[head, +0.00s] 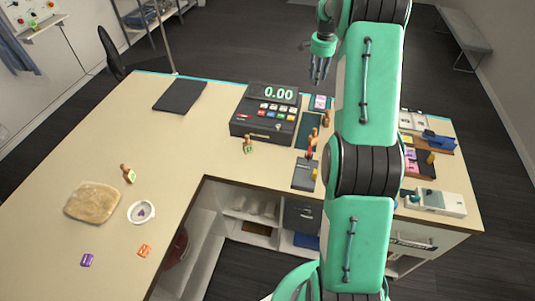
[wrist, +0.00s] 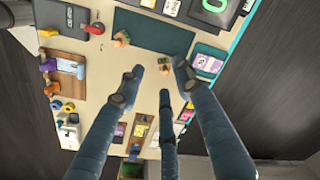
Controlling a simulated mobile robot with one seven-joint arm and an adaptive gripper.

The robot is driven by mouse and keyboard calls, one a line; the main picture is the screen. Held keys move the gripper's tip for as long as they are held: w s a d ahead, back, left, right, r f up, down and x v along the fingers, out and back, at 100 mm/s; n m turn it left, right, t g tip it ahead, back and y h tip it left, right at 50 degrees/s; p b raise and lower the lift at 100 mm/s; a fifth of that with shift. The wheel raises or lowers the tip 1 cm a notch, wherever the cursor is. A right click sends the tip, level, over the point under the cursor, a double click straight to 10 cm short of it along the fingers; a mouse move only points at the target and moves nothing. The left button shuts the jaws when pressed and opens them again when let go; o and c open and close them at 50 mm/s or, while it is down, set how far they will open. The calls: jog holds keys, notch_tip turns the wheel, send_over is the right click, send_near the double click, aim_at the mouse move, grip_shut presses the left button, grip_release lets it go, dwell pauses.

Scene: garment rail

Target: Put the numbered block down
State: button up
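A small purple block (head: 87,260) and a small orange block (head: 144,251) lie on the near left of the desk, each with a pale mark too small to read. Either could be the numbered block; I cannot tell which. My gripper (head: 321,76) is raised at the desk's far side, well away from both blocks. In the wrist view its three dark fingers (wrist: 160,80) are spread apart, with no block held between them. A wooden figure (wrist: 165,66) shows beyond the fingertips.
A cash register (head: 268,112) reading 0.00 stands mid-desk. A brown pouch (head: 92,202), a white dish (head: 141,212) and a wooden stamp (head: 128,174) are at left. A dark flat pad (head: 180,96) lies at the back left. My arm hides part of the right side.

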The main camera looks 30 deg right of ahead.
jog(key=s+a+r+n+t, duration=0.15)
jog(key=s+a+r, duration=0.25)
jog(key=a+r, duration=0.45)
jog(key=s+a+r+n, duration=0.35)
jog(key=a+r, duration=0.25)
jog(key=a, duration=0.6)
jog(key=s+a+r+n+t, duration=0.1)
jog(key=s+a+r+n, duration=0.1)
jog(key=s+a+r, duration=0.5)
jog(key=s+a+r+n+t, duration=0.1)
jog(key=s+a+r+n, duration=0.25)
jog(key=s+a, duration=1.1)
jog(key=s+a+f+n, duration=0.2)
jog(key=s+a, duration=0.2)
jog(key=s, duration=0.2)
jog(key=s+a+f+n+t, duration=0.1)
jog(key=s+a+f+n, duration=0.1)
jog(key=s+a, duration=0.3)
jog(key=shift+s+f, duration=0.5)
jog(key=shift+s, duration=0.65)
jog(key=shift+n+t, duration=0.25)
